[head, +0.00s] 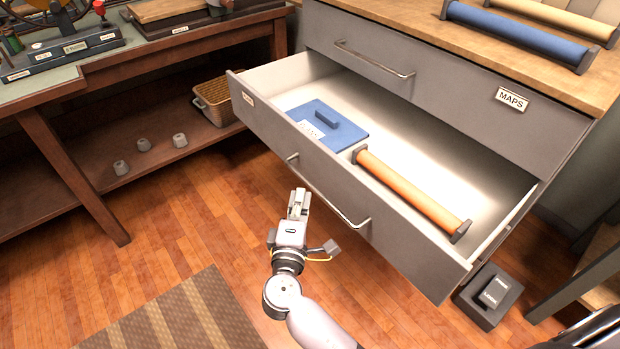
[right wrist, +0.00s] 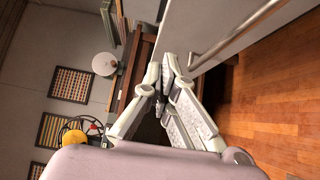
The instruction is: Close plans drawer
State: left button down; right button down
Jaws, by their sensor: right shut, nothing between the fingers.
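The plans drawer (head: 325,177) is pulled well out of the grey cabinet, below the upper drawer with the MAPS label (head: 511,99). Inside it lie a blue flat case (head: 340,128) and an orange roll (head: 405,188) with dark ends. Its bar handle (head: 335,200) runs along the front. My right gripper (head: 299,196) is shut and empty, just in front of the drawer's front near the handle's left end. In the right wrist view the drawer front (right wrist: 185,30) and the handle (right wrist: 235,38) lie beyond the fingertips (right wrist: 168,75); contact cannot be told. My left gripper is not in view.
A dark box (head: 488,297) sits on the floor at right. A striped rug (head: 180,315) lies on the open wood floor.

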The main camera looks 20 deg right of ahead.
send_near(321, 149)
jog(key=w+a, duration=0.2)
jog(key=w+d, duration=0.2)
jog(key=d, duration=0.1)
jog(key=shift+r, duration=0.1)
jog(key=shift+w+d, duration=0.1)
jog(key=shift+d, duration=0.4)
